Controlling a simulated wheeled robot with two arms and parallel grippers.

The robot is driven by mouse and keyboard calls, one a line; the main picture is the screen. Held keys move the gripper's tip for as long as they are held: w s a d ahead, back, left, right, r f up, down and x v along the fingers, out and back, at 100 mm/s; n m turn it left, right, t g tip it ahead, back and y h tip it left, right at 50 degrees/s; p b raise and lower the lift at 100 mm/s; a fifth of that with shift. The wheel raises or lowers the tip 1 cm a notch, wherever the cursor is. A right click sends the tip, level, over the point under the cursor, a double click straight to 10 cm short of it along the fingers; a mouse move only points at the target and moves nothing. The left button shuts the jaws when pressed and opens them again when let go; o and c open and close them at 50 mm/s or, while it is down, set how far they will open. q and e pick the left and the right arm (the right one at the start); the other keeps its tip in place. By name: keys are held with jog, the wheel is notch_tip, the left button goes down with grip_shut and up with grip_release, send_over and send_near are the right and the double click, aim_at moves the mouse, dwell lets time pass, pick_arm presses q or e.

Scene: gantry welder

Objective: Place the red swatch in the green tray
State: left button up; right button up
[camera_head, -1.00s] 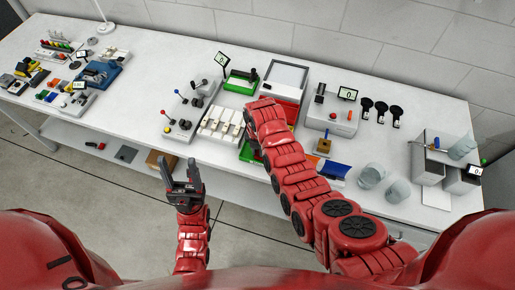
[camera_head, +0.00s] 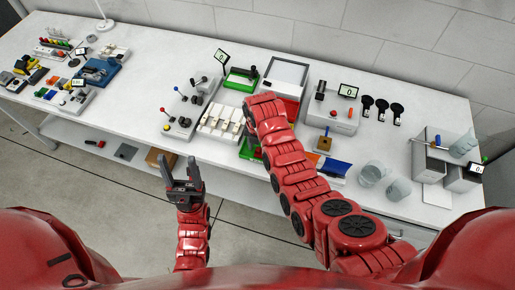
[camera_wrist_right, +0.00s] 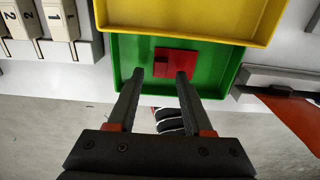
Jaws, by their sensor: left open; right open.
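The red swatch (camera_wrist_right: 176,63) is a small flat red piece with a darker raised block at its left. It lies inside the green tray (camera_wrist_right: 215,72) in the right wrist view. My right gripper (camera_wrist_right: 159,76) is open and empty, its fingertips over the tray just on the near side of the swatch; whether they touch anything cannot be told. In the head view my right arm hides most of the green tray (camera_head: 245,153), and the right gripper is hidden. My left gripper (camera_head: 181,163) is open and empty, in front of the table's front edge.
A yellow tray (camera_wrist_right: 190,18) adjoins the green tray's far side. White numbered blocks (camera_wrist_right: 40,18) stand at its left. In the head view a red tray (camera_head: 291,108) lies beyond my right arm, with clear cups (camera_head: 372,174) to the right.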

aim_at(257, 150)
notch_tip(257, 150, up, 4)
jog(key=shift+r+b, duration=0.2)
jog(key=shift+b, duration=0.8)
notch_tip(257, 150, up, 6)
jog(key=p, duration=0.5)
jog(key=shift+r, duration=0.15)
